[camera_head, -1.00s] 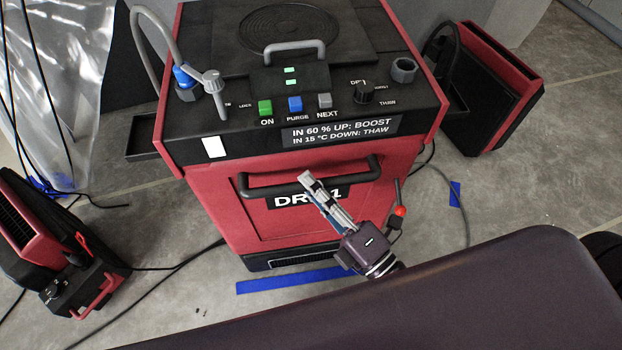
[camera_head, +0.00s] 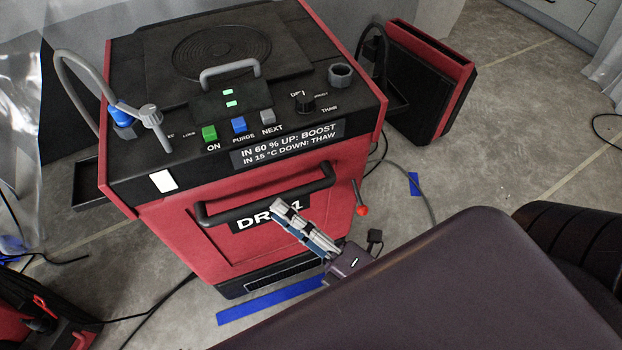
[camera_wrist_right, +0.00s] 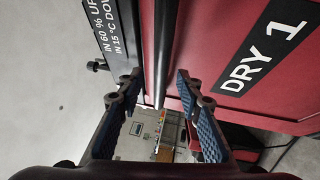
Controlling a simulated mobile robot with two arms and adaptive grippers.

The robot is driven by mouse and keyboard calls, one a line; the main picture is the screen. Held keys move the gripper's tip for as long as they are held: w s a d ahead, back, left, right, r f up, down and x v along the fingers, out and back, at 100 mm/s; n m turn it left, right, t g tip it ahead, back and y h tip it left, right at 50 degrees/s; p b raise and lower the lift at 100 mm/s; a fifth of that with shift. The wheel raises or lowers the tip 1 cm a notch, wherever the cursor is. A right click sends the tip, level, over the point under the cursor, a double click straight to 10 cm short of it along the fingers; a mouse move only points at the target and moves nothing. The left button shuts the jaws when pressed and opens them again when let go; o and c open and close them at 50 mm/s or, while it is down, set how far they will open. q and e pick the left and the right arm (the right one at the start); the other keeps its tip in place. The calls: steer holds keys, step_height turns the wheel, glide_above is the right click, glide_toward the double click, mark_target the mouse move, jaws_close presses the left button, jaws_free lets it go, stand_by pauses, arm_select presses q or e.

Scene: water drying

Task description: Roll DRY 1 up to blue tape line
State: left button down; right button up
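DRY 1 (camera_head: 160,225) is a red and black dryer, upright on the grey floor. Its black front handle (camera_head: 215,217) crosses above the DRY 1 label, which the gripper partly hides. The blue tape line (camera_head: 262,304) lies on the floor just in front of the dryer's base, its right end hidden behind my gripper. My right gripper (camera_head: 277,206) is at the handle. In the right wrist view its fingers (camera_wrist_right: 157,78) are apart, with the handle bar (camera_wrist_right: 160,50) between and just beyond the tips; I see no closed grip. My left gripper is out of view.
A second red and black unit (camera_head: 425,85) stands behind right, beside a small blue tape piece (camera_head: 414,184). Another red unit (camera_head: 30,315) is cut off at lower left. Black cables cross the floor. Clear sheeting hangs at left.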

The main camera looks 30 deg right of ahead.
steer(key=v, duration=0.8)
steer(key=shift+s, duration=0.1)
